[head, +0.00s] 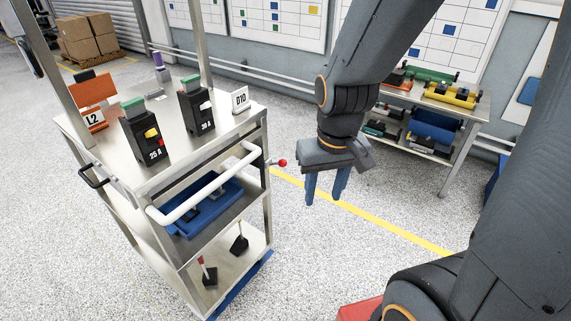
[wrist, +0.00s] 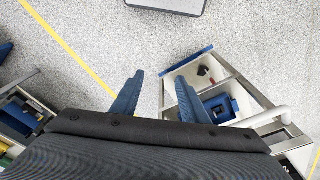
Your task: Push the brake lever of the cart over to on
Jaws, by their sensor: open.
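The cart (head: 215,154) stands left of centre in the head view, with a white push handle (head: 205,187) along its near side. A short lever with a red ball knob (head: 283,162) sticks out from the cart's right corner post, below the top; I take it for the brake lever. Its on and off marks cannot be read. My gripper (head: 324,198) is open and empty, pointing down, to the right of the knob and apart from it. In the wrist view my gripper (wrist: 159,76) shows two spread blue fingers above the floor, with the cart's lower shelves (wrist: 222,66) to the right.
Breakers (head: 146,135) and signs stand on the cart's top. A blue tray (head: 207,205) sits on its middle shelf; small levers (head: 239,242) stand on the bottom shelf. A bench (head: 465,111) with coloured parts is behind my arm. Open floor with a yellow line (head: 375,219) lies right of the cart.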

